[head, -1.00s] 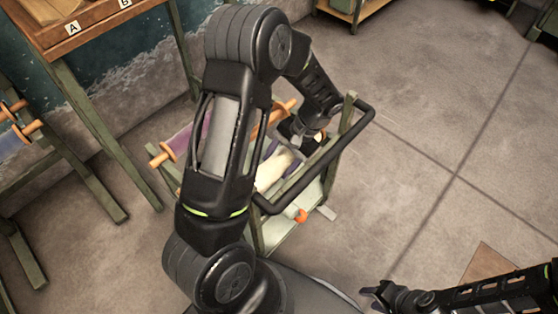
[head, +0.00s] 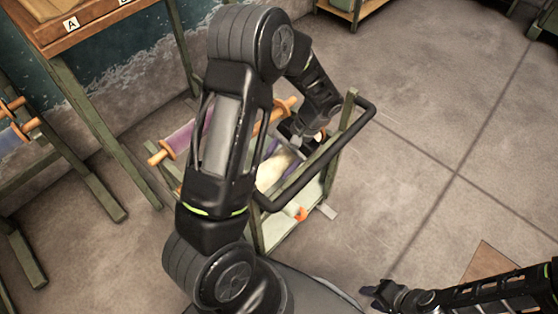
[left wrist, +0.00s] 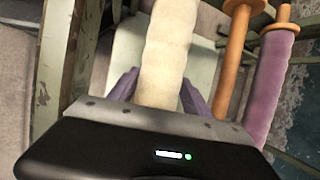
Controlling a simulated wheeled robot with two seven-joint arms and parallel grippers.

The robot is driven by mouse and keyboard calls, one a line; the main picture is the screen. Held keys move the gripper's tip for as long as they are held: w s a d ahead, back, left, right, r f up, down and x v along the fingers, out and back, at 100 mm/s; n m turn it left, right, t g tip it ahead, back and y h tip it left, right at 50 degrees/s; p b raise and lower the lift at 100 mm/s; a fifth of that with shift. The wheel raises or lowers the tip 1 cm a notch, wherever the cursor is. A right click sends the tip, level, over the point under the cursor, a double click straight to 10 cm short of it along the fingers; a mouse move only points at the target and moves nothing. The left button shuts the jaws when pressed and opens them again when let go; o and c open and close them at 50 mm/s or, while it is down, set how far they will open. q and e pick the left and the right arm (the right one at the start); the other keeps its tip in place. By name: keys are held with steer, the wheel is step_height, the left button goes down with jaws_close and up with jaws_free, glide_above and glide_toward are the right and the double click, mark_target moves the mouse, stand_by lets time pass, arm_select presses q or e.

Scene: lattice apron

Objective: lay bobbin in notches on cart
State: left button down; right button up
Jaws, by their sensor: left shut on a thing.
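A cream-wrapped bobbin (head: 272,174) is in my left gripper (head: 296,142), over the cart. In the left wrist view the cream roll (left wrist: 168,45) stands between the two purple fingers (left wrist: 160,95), which are shut on it. The cart has a green frame (head: 334,158) and a black handle (head: 345,140). My left arm hides part of the cart and the bobbin's near side. I cannot tell whether the bobbin touches the notches. My right gripper (head: 380,294) is low at the right, apart from the cart; its finger opening is unclear.
A purple bobbin (head: 185,140) with orange ends lies at the cart's left, also in the left wrist view (left wrist: 270,80). An orange shaft (left wrist: 232,60) is beside it. A wooden table (head: 70,30) and a rack (head: 25,135) stand left. Open floor lies right.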

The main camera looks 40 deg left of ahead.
arm_select(q)
steer(key=shift+f, duration=0.2)
stand_by(0.6)
steer(key=shift+c, duration=1.9)
jaws_free()
steer(key=shift+p+v, duration=0.65)
steer(key=shift+v, duration=3.35)
steer(key=shift+s, duration=0.1)
